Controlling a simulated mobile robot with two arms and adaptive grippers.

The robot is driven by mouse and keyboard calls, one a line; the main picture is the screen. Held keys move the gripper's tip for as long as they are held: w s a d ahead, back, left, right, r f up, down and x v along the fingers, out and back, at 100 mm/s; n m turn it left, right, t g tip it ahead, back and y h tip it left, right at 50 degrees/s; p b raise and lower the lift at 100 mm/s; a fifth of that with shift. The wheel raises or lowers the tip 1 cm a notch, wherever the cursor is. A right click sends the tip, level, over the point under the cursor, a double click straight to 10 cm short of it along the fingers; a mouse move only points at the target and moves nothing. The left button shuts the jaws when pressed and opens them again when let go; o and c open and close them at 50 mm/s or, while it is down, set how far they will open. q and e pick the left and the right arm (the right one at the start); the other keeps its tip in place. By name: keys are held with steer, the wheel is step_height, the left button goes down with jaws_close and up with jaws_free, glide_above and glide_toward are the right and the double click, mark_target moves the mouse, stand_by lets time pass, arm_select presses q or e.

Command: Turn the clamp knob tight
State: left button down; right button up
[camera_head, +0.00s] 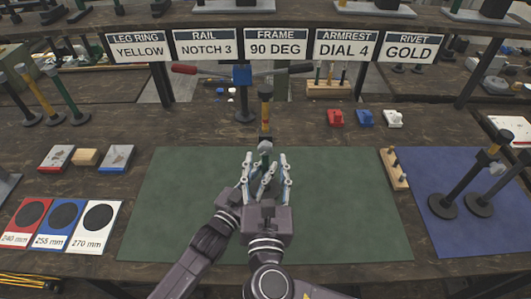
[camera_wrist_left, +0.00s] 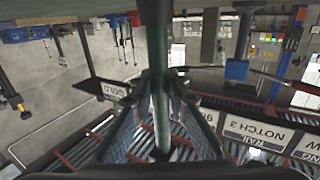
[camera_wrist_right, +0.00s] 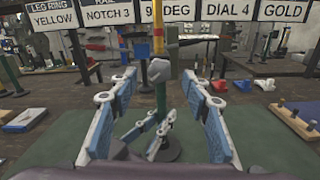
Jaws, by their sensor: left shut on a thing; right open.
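An upright telescopic leg stands over the green mat (camera_head: 180,190), with a yellow upper tube (camera_head: 265,108) and a dark green lower tube (camera_wrist_right: 161,98). The grey clamp knob (camera_wrist_right: 158,70) sits where the tubes meet; it also shows in the head view (camera_head: 265,146). My left gripper (camera_wrist_left: 162,88) is shut on the green tube (camera_wrist_left: 158,105), below the knob. My right gripper (camera_wrist_right: 158,78) is open, its fingertips either side of the knob in its wrist view. I cannot tell whether they touch it. The leg's round base (camera_wrist_right: 165,150) is partly hidden by my grippers.
A blue mat (camera_head: 435,180) at right bears two clamped legs (camera_head: 480,175). A peg block (camera_head: 394,168) stands between the mats. A red-handled press bar (camera_head: 240,72) is behind the leg. Signs hang above. Coloured size cards (camera_head: 62,225) lie at left. The green mat is otherwise clear.

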mark_target(266, 152)
steer(key=shift+w, duration=1.75)
steer(key=c, duration=1.2)
steer(key=shift+o, duration=0.2)
